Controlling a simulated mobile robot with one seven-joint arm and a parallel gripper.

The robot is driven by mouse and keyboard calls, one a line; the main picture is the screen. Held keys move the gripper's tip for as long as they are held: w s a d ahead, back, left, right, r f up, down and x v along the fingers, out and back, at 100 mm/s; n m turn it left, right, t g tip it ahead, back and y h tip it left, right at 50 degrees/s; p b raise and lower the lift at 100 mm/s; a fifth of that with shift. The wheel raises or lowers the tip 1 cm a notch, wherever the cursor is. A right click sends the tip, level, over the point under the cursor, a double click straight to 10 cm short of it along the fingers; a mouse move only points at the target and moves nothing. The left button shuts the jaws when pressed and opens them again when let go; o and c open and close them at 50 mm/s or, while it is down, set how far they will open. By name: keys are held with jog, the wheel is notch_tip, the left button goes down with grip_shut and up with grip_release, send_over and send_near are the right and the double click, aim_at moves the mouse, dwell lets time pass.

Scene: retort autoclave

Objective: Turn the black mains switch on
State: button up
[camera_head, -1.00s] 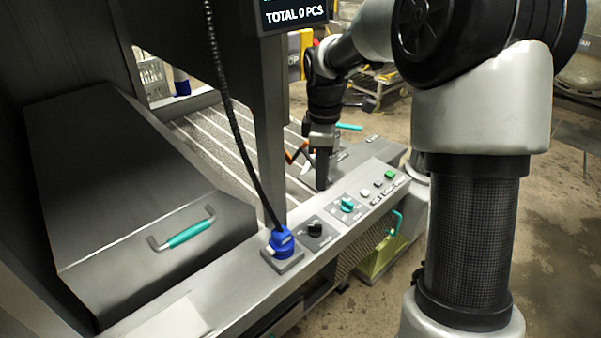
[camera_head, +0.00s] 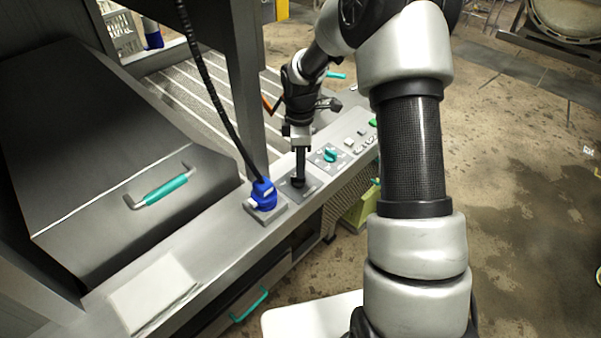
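The black mains switch (camera_head: 298,183) is a dark rotary knob on a grey plate on the machine's front ledge, just right of a blue plug. My gripper (camera_head: 299,178) points down from above, with its fingertips at the knob. The fingers and the knob are both dark and overlap, so I cannot tell whether the fingers are closed on it or only over it. The knob's turned position is mostly hidden by the fingers.
The blue plug (camera_head: 263,196) with its black cable stands close left of the switch. A teal knob (camera_head: 330,155) and a green button (camera_head: 374,122) lie to the right. A hood with a teal handle (camera_head: 165,190) is at left.

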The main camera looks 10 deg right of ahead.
jog(key=shift+f, duration=1.9)
grip_shut()
